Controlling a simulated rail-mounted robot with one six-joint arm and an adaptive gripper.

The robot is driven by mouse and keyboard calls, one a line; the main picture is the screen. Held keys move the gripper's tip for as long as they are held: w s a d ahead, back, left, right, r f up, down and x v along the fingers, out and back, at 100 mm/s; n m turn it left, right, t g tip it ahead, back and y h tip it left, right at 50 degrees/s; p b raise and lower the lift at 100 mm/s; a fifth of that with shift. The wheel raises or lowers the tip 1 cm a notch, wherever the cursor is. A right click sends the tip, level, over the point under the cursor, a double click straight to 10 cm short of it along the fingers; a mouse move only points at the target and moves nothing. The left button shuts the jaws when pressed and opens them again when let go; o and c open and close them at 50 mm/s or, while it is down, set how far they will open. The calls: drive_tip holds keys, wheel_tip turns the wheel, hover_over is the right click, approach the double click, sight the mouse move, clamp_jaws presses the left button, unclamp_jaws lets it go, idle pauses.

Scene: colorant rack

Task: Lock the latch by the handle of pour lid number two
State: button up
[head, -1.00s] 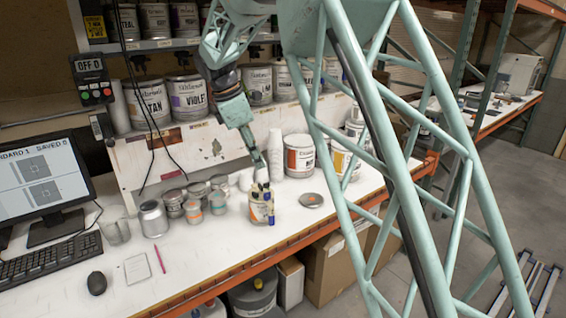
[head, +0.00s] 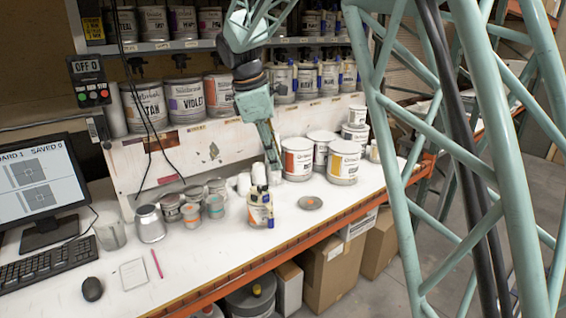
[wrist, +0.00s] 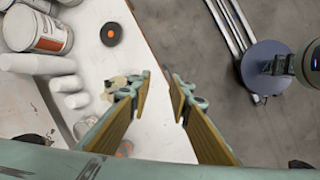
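A small labelled can (head: 259,214) with blue parts around its top stands on the white bench; it may carry a pour lid, but no number or latch detail is readable. My gripper (head: 275,178) points down just above and right of its top in the head view; I cannot tell if they touch. In the wrist view my gripper (wrist: 160,78) is open, its two fingers apart with nothing between the tips. A blurred pale object, perhaps the can, shows left of the left finger (wrist: 113,85). Several cans with blue parts (head: 307,82) stand on the shelf.
The front edge (head: 285,238) is close.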

drive_tip(key=shift+m, duration=0.6)
drive_tip(key=shift+s+d+r+b, duration=0.3)
drive_tip(key=shift+s+d, duration=0.3)
drive_tip(key=shift+s, duration=0.2)
drive_tip(key=shift+s+d+r+b, duration=0.15)
drive_tip(key=shift+s+d+r, duration=0.1)
drive_tip(key=shift+s+d, duration=0.4)
drive_tip(key=shift+s+a, duration=0.1)
